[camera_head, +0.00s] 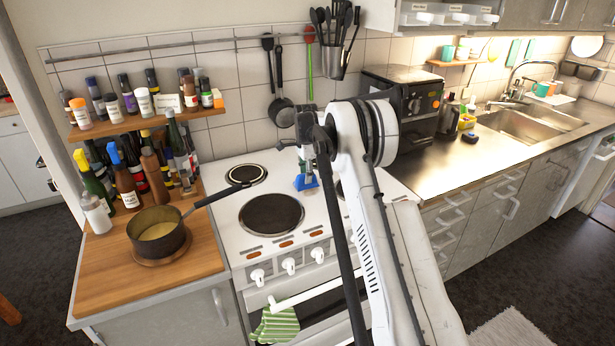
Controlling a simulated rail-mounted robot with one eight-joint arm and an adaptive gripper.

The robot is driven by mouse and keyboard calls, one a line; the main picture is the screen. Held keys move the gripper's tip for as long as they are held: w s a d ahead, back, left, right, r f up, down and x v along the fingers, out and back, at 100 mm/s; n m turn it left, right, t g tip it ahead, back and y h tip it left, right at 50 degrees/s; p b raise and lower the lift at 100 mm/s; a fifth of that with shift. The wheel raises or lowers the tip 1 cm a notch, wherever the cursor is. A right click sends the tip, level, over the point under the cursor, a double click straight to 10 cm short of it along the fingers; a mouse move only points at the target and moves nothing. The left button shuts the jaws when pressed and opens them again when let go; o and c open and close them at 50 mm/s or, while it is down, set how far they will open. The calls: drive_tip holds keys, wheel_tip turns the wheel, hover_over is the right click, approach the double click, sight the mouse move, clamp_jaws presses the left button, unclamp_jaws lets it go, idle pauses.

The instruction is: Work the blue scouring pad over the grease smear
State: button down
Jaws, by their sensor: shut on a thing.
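My gripper (306,170) points down over the white cooker top (222,210), right of the front left hotplate (271,214). It is shut on the blue scouring pad (303,184), which shows as a small blue patch below the fingers. The pad is at or just above the cooker surface; I cannot tell whether it touches. I cannot make out the grease smear in this view. My arm covers much of the right side of the cooker.
A saucepan (158,238) stands on the wooden counter at left, its handle reaching toward the cooker. The back left hotplate (247,174) lies behind. Shelves of bottles (146,103) stand at left. A black oven-like appliance (403,99) stands right of the cooker. Utensils hang behind.

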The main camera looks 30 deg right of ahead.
drive_tip(key=shift+s+f+b, duration=0.1)
drive_tip(key=shift+s+b, duration=0.85)
drive_tip(key=shift+s, duration=0.95)
drive_tip(key=shift+s+b, duration=0.6)
drive_tip(key=shift+s, duration=1.3)
drive_tip(key=shift+s+f+b, duration=0.1)
drive_tip(key=shift+f+b, duration=0.05)
drive_tip(key=shift+b, duration=0.3)
drive_tip(key=shift+w+r, duration=0.2)
drive_tip(key=shift+w, duration=0.3)
drive_tip(key=shift+w+r, duration=0.15)
drive_tip(key=shift+w, duration=0.3)
drive_tip(key=shift+w+f, duration=0.15)
drive_tip(key=shift+w, duration=2.85)
drive_tip(key=r, duration=0.1)
drive_tip(key=r+p, duration=0.1)
drive_tip(key=r, duration=0.1)
drive_tip(key=shift+s+r, duration=0.2)
drive_tip(key=shift+r, duration=0.1)
drive_tip(key=shift+w+r+p, duration=0.15)
drive_tip(key=shift+r+p, duration=0.2)
drive_tip(key=shift+r, duration=0.25)
drive_tip(key=shift+r+p, duration=0.55)
drive_tip(key=shift+r, duration=1.15)
